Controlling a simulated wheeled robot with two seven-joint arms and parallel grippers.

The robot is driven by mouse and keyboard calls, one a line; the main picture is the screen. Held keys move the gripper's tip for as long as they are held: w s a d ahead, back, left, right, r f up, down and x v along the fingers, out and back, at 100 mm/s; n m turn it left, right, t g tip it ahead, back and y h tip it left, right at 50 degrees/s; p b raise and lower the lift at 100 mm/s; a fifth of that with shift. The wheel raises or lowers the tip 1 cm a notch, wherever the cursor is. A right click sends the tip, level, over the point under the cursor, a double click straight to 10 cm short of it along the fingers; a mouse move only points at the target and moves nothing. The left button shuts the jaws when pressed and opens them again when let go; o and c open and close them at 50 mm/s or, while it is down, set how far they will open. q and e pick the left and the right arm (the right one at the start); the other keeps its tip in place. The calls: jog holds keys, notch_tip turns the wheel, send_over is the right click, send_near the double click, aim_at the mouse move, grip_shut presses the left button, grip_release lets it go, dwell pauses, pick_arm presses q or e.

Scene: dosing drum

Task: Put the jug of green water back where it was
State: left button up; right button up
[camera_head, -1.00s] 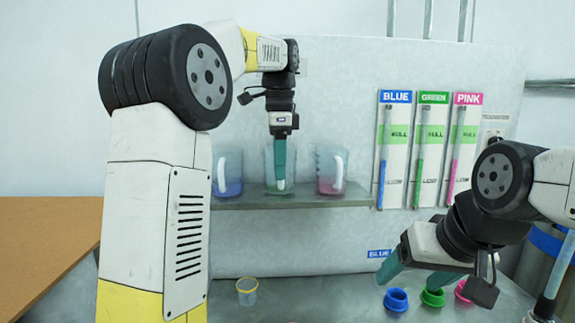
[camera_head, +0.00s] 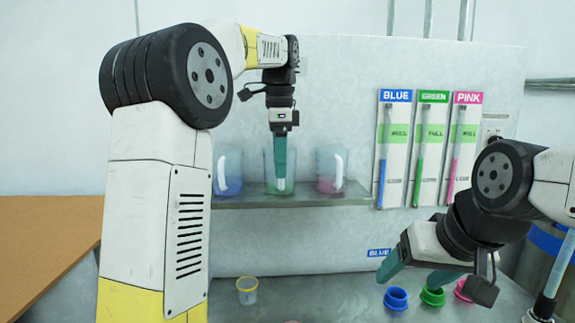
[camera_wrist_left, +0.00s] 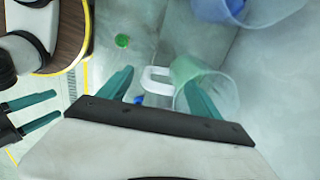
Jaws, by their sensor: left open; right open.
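The jug of green water (camera_head: 292,168) stands upright on the grey shelf (camera_head: 240,202), between a blue jug and a pink jug. My left gripper (camera_head: 279,185) reaches down at the green jug and overlaps it in the head view. In the left wrist view my left gripper (camera_wrist_left: 160,90) is open. The white handle of the green jug (camera_wrist_left: 188,70) lies between its fingers, and one finger overlaps the jug's mouth. I cannot tell whether the fingers touch it. My right gripper (camera_head: 413,274) is open and empty at the lower right; it also shows in the left wrist view (camera_wrist_left: 42,113).
The blue jug (camera_head: 229,180) and pink jug (camera_head: 328,182) stand close on either side. Blue (camera_head: 396,299), green (camera_head: 433,297) and pink ports sit below right. A small yellow-rimmed cup (camera_head: 247,294) stands below the shelf. Level tubes (camera_head: 419,150) hang on the panel.

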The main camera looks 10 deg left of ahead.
pick_arm(q)
notch_tip(320, 180, up, 6)
jog(key=shift+s, duration=0.1)
jog(key=shift+r, duration=0.35)
jog(key=shift+s, duration=0.15)
jog(key=s+a+f+n+t+h, duration=0.2)
jog(key=s+f+n+t, duration=0.3)
jog(key=s+f+n, duration=0.9)
jog(key=s+a+f, duration=0.1)
jog(key=s+f, duration=0.4)
jog(key=s, duration=0.3)
jog(key=shift+s+f+n+t, duration=0.3)
jog(key=shift+n, duration=0.1)
